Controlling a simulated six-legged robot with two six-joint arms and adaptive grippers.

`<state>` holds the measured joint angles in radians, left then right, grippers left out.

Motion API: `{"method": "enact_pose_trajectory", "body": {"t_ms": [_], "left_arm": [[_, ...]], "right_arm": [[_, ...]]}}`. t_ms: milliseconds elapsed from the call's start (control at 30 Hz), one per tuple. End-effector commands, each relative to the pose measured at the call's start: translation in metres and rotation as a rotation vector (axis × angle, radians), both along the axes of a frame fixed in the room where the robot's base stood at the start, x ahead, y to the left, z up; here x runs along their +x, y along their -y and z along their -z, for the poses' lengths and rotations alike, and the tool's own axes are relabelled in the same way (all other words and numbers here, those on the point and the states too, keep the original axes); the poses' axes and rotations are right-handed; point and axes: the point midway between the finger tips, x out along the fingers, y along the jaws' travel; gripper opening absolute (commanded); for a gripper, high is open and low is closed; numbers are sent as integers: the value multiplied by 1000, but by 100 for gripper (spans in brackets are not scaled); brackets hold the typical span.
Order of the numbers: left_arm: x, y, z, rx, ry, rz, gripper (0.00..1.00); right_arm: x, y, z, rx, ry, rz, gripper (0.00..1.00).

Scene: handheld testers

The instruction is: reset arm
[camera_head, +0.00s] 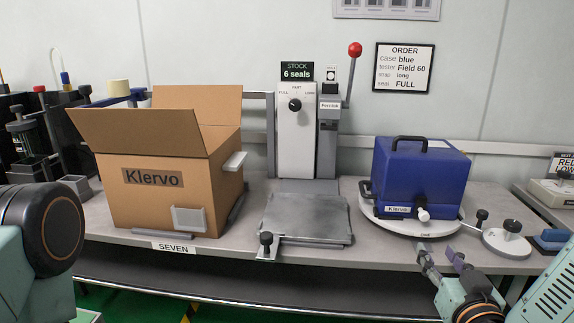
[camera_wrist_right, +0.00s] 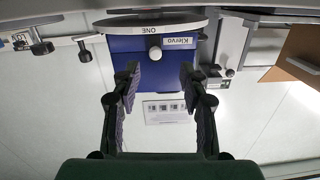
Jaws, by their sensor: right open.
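My right gripper (camera_head: 443,260) is open and empty at the lower right of the head view, in front of the bench edge and below the blue case (camera_head: 412,180). In the right wrist view its two fingers (camera_wrist_right: 159,78) stand apart with nothing between them. The blue case (camera_wrist_right: 150,47) shows upside down beyond the fingertips, apart from them. Part of my left arm (camera_head: 42,240) shows at the left edge of the head view. Its gripper is out of view.
The bench (camera_head: 330,200) carries an open Klervo cardboard box (camera_head: 155,205), a press (camera_head: 298,130) with a red-knobbed lever, and the blue case on a round turntable (camera_head: 455,222). Knobbed fittings (camera_head: 506,240) stand to its right. Dark tools (camera_head: 30,150) crowd the left. Floor in front is open.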

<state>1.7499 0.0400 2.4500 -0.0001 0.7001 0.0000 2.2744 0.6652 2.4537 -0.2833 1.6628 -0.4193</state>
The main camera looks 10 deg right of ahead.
Motion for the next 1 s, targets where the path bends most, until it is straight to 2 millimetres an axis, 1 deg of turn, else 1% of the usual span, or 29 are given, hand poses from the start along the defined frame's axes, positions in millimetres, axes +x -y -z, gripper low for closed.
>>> {"method": "enact_pose_trajectory", "body": {"t_ms": [67, 167, 200, 267, 300, 367, 400, 467, 500, 567, 600, 700, 800, 833, 900, 1000], "left_arm": [[0, 0, 0, 0, 0, 0, 40], [0, 0, -2, 0, 0, 0, 40], [0, 0, -4, 0, 0, 0, 40], [0, 0, -8, 0, 0, 0, 40], [0, 0, -11, 0, 0, 0, 40], [0, 0, -16, 0, 0, 0, 40], [0, 0, -20, 0, 0, 0, 40], [0, 0, -25, 0, 0, 0, 40], [0, 0, -28, 0, 0, 0, 40], [0, 0, -34, 0, 0, 0, 40], [0, 0, -37, 0, 0, 0, 40], [0, 0, -45, 0, 0, 0, 40], [0, 0, -50, 0, 0, 0, 40], [0, 0, -50, 0, 0, 0, 40], [0, 0, -51, 0, 0, 0, 40], [0, 0, -51, 0, 0, 0, 40]], "right_arm": [[-1, -7, 22, 73, -89, -22, 43], [-10, -25, 61, 167, -267, -69, 43], [-18, -34, 80, 199, -356, -86, 43], [-36, -48, 109, 238, -497, -105, 43], [-51, -57, 128, 258, -598, -116, 43], [-79, -68, 155, 281, -749, -123, 43], [-99, -75, 171, 290, -847, -125, 43], [-132, -83, 192, 295, -989, -122, 43], [-155, -87, 204, 290, -1083, -122, 43], [-190, -93, 217, 274, -1212, -119, 43], [-212, -95, 224, 256, -1287, -120, 43], [-254, -99, 234, 195, -1414, -142, 43], [-278, -102, 239, 154, -1475, -171, 43], [-283, -103, 241, 147, -1488, -176, 43], [-290, -103, 242, 142, -1503, -181, 43], [-292, -103, 243, 142, -1507, -181, 43]]}}
